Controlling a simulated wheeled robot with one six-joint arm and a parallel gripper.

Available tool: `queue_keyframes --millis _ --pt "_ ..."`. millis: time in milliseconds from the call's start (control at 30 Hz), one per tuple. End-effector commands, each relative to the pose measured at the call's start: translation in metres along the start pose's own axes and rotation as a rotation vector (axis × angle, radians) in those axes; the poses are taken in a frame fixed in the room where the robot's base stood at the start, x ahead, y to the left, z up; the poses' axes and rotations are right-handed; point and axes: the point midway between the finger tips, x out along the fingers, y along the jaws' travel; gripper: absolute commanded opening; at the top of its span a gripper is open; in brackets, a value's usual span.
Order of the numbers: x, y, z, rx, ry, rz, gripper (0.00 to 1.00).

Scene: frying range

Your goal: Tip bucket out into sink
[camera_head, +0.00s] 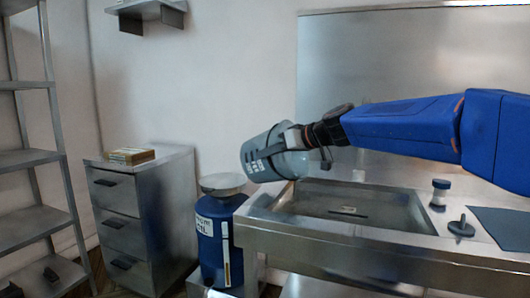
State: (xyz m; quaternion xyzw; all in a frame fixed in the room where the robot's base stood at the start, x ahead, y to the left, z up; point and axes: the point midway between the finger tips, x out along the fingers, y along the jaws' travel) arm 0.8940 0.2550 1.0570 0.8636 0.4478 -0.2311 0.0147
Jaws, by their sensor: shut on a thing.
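The sink (355,211) is a steel basin set in a steel counter, below and to the right of the bucket. A small light item and a dark strip show in the basin. The inside of the bucket is hidden from this view.
A blue drum (212,245) with a metal dish (222,183) on top stands left of the counter. A jar (440,192), a dark stopper-like item (461,227) and a dark mat (503,224) lie right of the sink. A drawer cabinet (140,215) and shelf rack (40,160) stand left.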

Motion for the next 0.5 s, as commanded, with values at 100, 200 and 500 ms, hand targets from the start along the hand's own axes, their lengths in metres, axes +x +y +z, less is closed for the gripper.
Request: queue_keyframes --millis 100,200,500 --pt "-0.004 0.002 0.004 0.009 0.044 -0.010 0.00" --pt "-0.006 0.003 0.006 0.013 0.078 -0.020 0.00" --pt "-0.013 0.007 0.015 0.029 0.181 -0.045 0.00"
